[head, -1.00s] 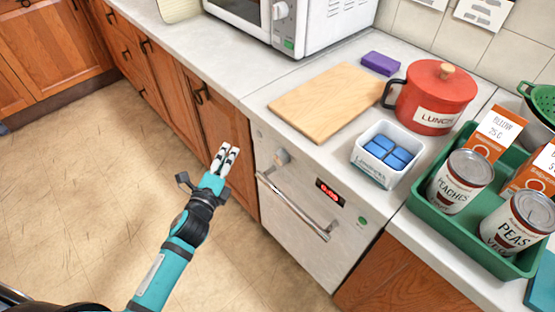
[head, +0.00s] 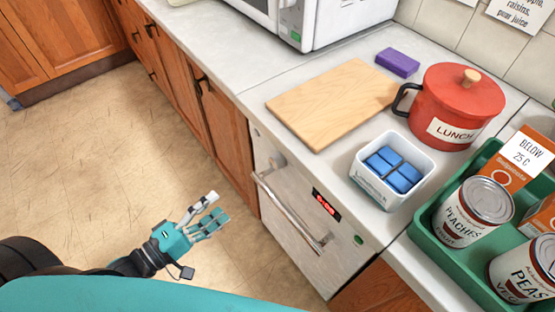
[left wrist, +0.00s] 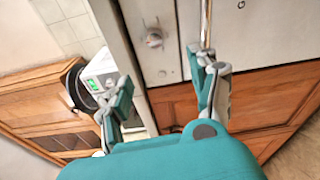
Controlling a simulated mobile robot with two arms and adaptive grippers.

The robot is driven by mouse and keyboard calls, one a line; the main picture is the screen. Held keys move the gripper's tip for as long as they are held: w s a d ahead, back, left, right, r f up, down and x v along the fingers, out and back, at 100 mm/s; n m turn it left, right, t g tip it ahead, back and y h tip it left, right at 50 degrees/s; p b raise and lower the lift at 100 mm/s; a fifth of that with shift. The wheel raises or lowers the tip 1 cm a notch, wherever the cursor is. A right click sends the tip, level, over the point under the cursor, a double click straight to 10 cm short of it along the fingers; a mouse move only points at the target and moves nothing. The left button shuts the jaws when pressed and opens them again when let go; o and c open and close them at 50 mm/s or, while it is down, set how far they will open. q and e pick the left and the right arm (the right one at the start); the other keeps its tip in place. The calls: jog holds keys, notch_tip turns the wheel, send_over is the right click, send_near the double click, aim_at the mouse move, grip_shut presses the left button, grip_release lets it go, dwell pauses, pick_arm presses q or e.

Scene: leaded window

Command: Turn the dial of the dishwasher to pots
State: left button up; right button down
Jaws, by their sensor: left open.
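The dishwasher (head: 290,250) is the white-fronted appliance under the counter, with a long bar handle (head: 288,210) and a small red-lit display (head: 326,204). Its round grey dial (head: 278,159) is near the upper left of its front. The dial also shows in the left wrist view (left wrist: 154,38), ahead of the fingers; its markings are too small to read. My left gripper (head: 217,207) is open and empty over the floor, left of the dishwasher front and apart from it. My right gripper is not in view.
On the counter are a cutting board (head: 330,103), a white tub of blue tablets (head: 370,188), a red pot (head: 455,105), a purple sponge (head: 397,62) and a green tray (head: 440,242) with cans. A microwave (head: 330,18) stands at the back. The floor left of the dishwasher is clear.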

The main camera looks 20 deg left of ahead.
pick_arm(q)
jog(key=n, duration=0.5)
send_near(274, 165)
jog(key=x, duration=0.9)
jog(key=shift+w, duration=0.1)
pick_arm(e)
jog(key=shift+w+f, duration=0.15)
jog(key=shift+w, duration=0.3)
pick_arm(q)
jog(key=c, duration=1.2)
jog(key=shift+o, duration=0.2)
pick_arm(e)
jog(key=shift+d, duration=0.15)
